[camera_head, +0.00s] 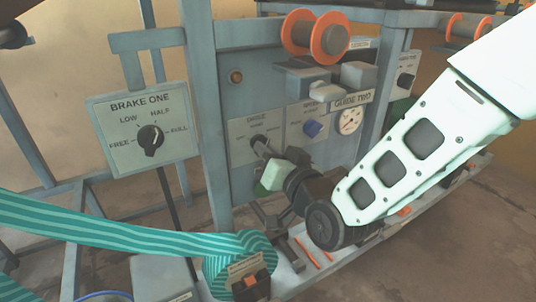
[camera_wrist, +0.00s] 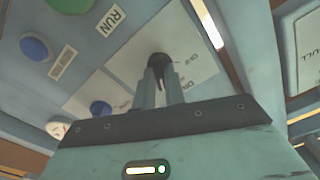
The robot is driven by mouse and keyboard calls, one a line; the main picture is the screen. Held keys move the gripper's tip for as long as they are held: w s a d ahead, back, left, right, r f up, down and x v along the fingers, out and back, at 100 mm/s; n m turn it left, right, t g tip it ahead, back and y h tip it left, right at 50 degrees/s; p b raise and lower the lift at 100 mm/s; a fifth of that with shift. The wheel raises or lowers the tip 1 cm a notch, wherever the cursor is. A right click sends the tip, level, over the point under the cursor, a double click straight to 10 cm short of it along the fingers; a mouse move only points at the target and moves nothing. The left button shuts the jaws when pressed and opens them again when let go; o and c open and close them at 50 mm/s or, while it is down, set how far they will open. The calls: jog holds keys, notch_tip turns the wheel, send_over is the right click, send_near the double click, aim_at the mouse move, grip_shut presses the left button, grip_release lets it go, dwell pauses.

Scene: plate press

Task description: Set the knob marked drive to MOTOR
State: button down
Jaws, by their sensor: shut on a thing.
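A black knob (camera_head: 258,141) sits on a pale label plate on the grey-blue machine panel, left of a blue knob (camera_head: 312,128). The plate's small lettering is too blurred to read surely, so I cannot tell which mark the knob points to. My gripper (camera_head: 264,149) reaches in from the lower right, with its fingers shut around this knob. In the wrist view the dark knob (camera_wrist: 159,61) shows between my two fingertips (camera_wrist: 161,74), and the fingers hide part of it. The plate's marks appear around it, partly covered.
A separate BRAKE ONE panel (camera_head: 146,130) with its own black knob stands to the left. A round gauge (camera_head: 350,120) and orange-rimmed spools (camera_head: 316,36) are to the right and above. A teal striped ribbon (camera_head: 120,232) runs across the lower left. A green button (camera_wrist: 75,5) shows by RUN.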

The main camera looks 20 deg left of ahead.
jog(key=m, duration=0.6)
jog(key=shift+m, duration=0.4)
dwell(0.4)
jog(key=c, duration=1.5)
grip_release()
jog(key=shift+o, duration=0.2)
